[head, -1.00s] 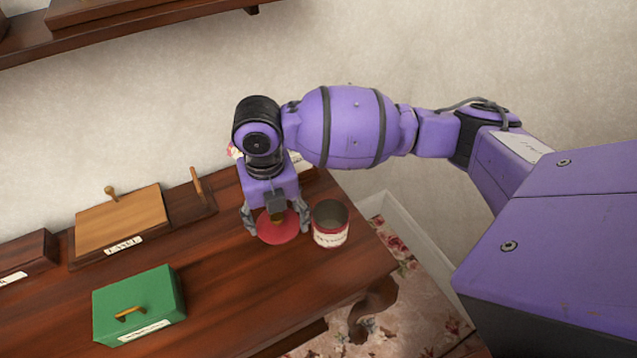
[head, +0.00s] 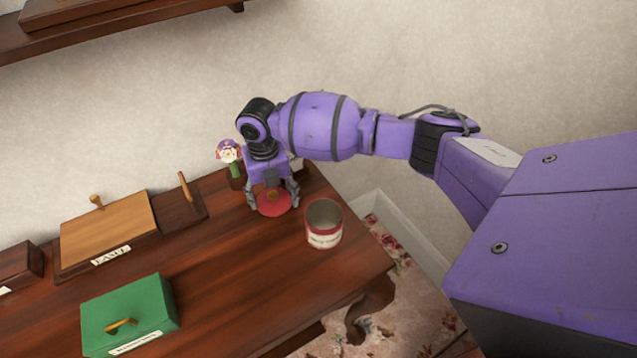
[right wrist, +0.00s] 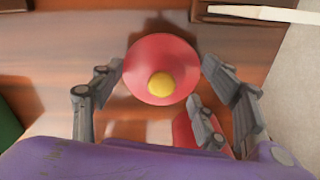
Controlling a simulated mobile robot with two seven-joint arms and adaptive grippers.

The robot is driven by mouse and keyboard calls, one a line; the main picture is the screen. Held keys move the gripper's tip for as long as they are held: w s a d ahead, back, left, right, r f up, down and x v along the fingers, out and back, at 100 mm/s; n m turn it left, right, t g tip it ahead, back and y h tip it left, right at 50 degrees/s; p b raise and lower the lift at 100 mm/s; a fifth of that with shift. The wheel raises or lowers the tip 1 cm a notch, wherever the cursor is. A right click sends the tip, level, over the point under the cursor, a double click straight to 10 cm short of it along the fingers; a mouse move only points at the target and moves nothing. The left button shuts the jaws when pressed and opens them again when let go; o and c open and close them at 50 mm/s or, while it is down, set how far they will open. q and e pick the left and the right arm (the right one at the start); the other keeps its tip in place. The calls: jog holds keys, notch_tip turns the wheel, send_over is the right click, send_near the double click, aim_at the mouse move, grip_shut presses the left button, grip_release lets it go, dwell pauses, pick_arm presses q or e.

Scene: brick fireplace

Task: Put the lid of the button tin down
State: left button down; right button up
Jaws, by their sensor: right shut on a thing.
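The lid (head: 273,203) is a red disc, with a yellow knob showing in the right wrist view (right wrist: 135,65). My right gripper (head: 272,206) points down and is shut on the lid, one finger at each side of its rim. The lid is at or just above the desk top; I cannot tell whether it touches. The button tin (head: 325,240) stands upright and open to the right of the lid, apart from it. Part of a red surface, likely the tin, shows beneath a finger in the right wrist view (right wrist: 184,135). My left gripper is not in view.
A flower in a pot (head: 230,152) stands close behind my right gripper. A green box (head: 130,308) with a brass handle sits at the front left. A wooden board with a label (head: 107,232) lies farther back. The desk top (head: 232,262) is clear in the middle.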

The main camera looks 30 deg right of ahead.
aim_at(272, 197)
jog(key=shift+f, duration=1.45)
jog(key=shift+f, duration=0.1)
jog(key=shift+f, duration=0.15)
jog(key=o, duration=1)
jog(key=shift+r, duration=0.2)
notch_tip(272, 197, up, 12)
jog(key=shift+a+r, duration=0.1)
